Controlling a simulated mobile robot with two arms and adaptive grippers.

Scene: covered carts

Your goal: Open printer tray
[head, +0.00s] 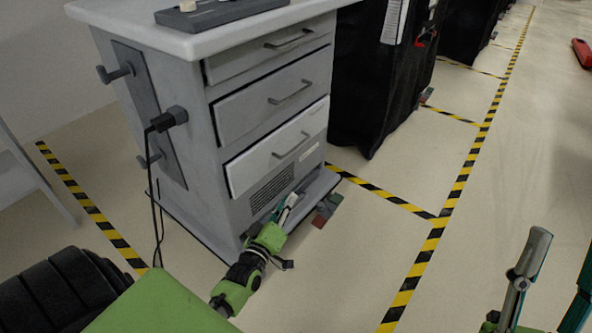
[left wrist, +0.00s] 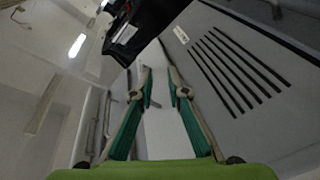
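No printer shows clearly; the grey cabinet (head: 210,110) has three drawers with bar handles. The lowest drawer (head: 280,150) is shut, with a vent (head: 272,188) below it. My left gripper (head: 287,208) is low in front of the cabinet, near the vent. In the left wrist view my left gripper (left wrist: 160,72) has its two teal-lined fingers apart, with nothing visibly held, and the vent slots (left wrist: 235,70) lie to their right. My right gripper (head: 555,280) is at the lower right in the head view, its fingers apart and empty, far from the cabinet.
A black-covered cart (head: 375,80) stands right of the cabinet. A black cable (head: 155,200) hangs at its left side. Small red and grey pieces (head: 325,210) lie by its base. A red object (head: 582,52) lies far right.

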